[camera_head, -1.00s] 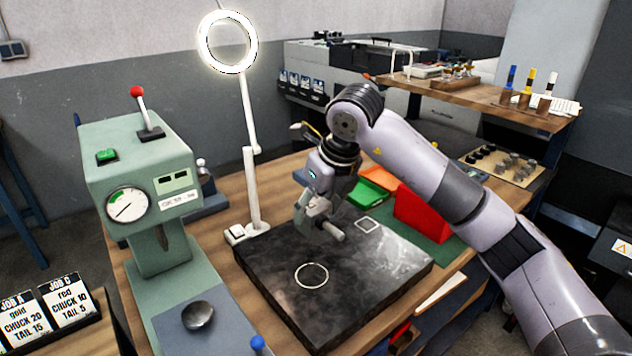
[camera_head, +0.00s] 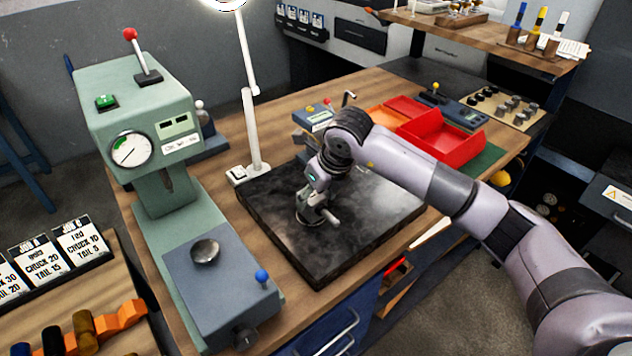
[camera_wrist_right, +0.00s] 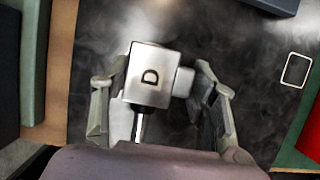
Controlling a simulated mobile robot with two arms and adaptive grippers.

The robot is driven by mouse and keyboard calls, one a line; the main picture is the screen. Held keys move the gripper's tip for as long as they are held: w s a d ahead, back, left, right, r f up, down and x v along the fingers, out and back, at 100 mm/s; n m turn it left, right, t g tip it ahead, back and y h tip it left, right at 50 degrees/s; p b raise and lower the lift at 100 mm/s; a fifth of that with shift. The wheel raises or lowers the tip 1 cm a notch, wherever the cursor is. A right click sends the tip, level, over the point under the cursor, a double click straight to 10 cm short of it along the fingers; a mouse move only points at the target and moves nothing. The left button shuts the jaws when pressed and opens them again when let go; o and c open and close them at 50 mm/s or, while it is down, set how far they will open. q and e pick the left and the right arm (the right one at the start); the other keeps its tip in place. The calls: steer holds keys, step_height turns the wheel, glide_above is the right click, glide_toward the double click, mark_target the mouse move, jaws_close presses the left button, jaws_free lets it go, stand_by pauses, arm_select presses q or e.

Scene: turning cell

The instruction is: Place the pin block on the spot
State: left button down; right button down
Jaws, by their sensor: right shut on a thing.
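My right gripper (camera_head: 311,208) is low over the dark slab (camera_head: 268,229), its fingers around the pin block. I cannot tell whether the block touches the slab. A white square outline (camera_wrist_right: 297,70) shows on the slab, right of the block and apart from it. The white ring outline is hidden under the gripper. My left gripper is not in view.
A green press (camera_head: 150,130) stands left of the slab. A white lamp post (camera_head: 249,125) rises behind the slab's left corner. Red bins (camera_head: 440,135) lie behind my right arm. The slab's front and right parts are clear.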

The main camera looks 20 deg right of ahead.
steer(key=shift+w+r, duration=0.1)
steer(key=shift+r, duration=0.05)
steer(key=c, duration=0.6)
jaws_free()
steer(key=shift+f, duration=0.2)
steer(key=shift+r, duration=0.15)
steer(key=b+v, duration=0.2)
steer(key=v, duration=1)
